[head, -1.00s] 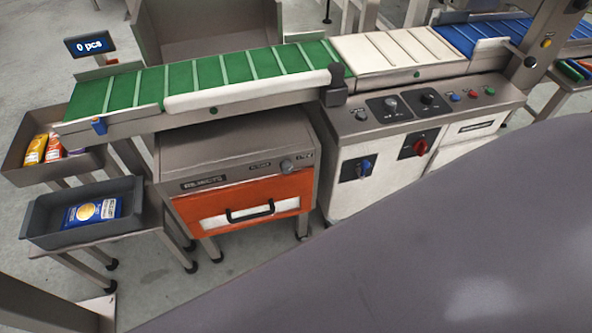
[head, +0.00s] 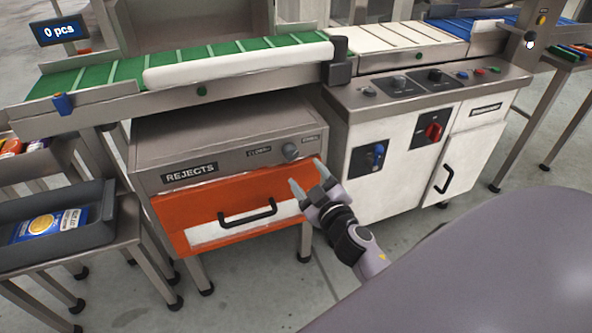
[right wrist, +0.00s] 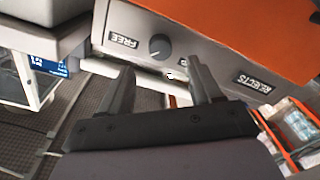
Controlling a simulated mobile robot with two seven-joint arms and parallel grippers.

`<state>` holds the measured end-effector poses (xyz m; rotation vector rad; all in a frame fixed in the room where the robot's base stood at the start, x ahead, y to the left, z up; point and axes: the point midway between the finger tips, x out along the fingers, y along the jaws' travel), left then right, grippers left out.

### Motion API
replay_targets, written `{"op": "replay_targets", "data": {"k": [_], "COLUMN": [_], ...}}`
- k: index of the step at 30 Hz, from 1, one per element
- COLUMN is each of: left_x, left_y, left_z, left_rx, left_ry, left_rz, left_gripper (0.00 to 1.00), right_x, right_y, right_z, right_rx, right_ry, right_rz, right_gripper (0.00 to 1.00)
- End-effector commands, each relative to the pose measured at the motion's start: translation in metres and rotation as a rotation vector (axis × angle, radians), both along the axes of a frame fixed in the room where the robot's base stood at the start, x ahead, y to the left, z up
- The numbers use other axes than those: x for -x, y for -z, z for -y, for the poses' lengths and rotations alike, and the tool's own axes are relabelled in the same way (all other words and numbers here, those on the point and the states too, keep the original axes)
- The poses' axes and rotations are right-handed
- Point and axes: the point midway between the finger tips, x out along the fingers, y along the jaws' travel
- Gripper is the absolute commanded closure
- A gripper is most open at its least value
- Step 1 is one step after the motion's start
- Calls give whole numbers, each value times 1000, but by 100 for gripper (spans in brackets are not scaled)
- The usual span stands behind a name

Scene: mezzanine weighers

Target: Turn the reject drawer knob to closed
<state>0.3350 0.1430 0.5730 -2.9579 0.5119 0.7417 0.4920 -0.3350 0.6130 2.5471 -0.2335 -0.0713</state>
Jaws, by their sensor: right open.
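The reject drawer knob (head: 290,151) is a small grey round knob on the grey panel above the orange drawer front (head: 180,222). A small label stands on either side of it, the right one reading "FREE" in the right wrist view (right wrist: 123,40). The knob also shows there (right wrist: 158,46), upside down, just beyond the fingertips; its exact setting is hard to read. My right gripper (head: 308,177) is open and empty, a little below the knob and in front of the drawer's right end, apart from the knob. Its two fingers (right wrist: 162,68) also show in the wrist view. My left gripper is out of view.
A black handle (head: 248,214) sticks out from the drawer front. The white control cabinet (head: 372,195) with blue and red switches stands close to the right. The green conveyor (head: 110,75) runs above. A grey bin (head: 100,215) stands on a table at left.

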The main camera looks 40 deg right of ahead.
Motion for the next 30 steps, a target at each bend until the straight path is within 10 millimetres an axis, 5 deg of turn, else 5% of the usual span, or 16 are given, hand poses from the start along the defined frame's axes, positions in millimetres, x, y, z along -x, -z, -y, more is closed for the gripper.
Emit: {"op": "replay_targets", "data": {"k": [15,29,30], "left_x": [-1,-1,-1], "left_y": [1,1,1], "left_z": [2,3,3], "left_rx": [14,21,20], "left_ry": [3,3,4], "left_rz": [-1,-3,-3], "left_gripper": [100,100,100], "right_x": [-59,-69,-69], "right_y": [0,0,0], "right_z": [11,13,13], "right_rx": [3,3,3], "right_ry": [0,0,0], "right_rz": [2,-1,-1], "right_gripper": [36,36,46]}}
